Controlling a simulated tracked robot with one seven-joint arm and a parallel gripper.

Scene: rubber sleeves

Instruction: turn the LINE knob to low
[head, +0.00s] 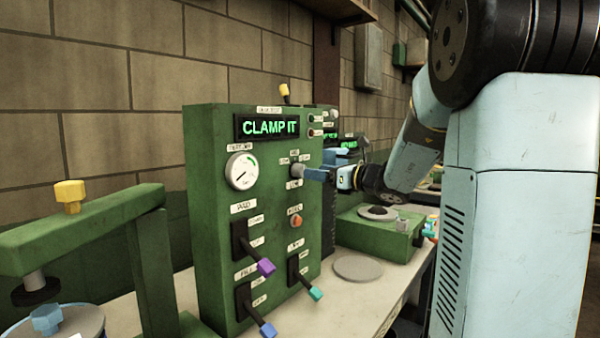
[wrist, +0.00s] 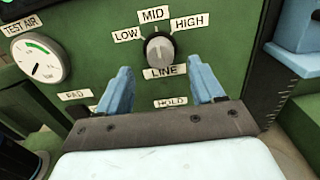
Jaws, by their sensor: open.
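The LINE knob (wrist: 160,48) is a grey grip on a dark round base on the green panel. LOW, MID and HIGH labels fan out above it, with the LINE label (wrist: 165,72) below. Its grip stands about upright, toward MID. My gripper (wrist: 159,66) is open, with its blue fingers apart, to the left and right below the knob in the wrist view. Neither finger appears to touch it.
The panel (head: 215,190) carries a CLAMP IT display (head: 268,127), a TEST AIR gauge (head: 241,171), an orange button (head: 295,221) and several levers, including a purple-tipped one (head: 265,267). A green clamp frame (head: 85,230) stands at left.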

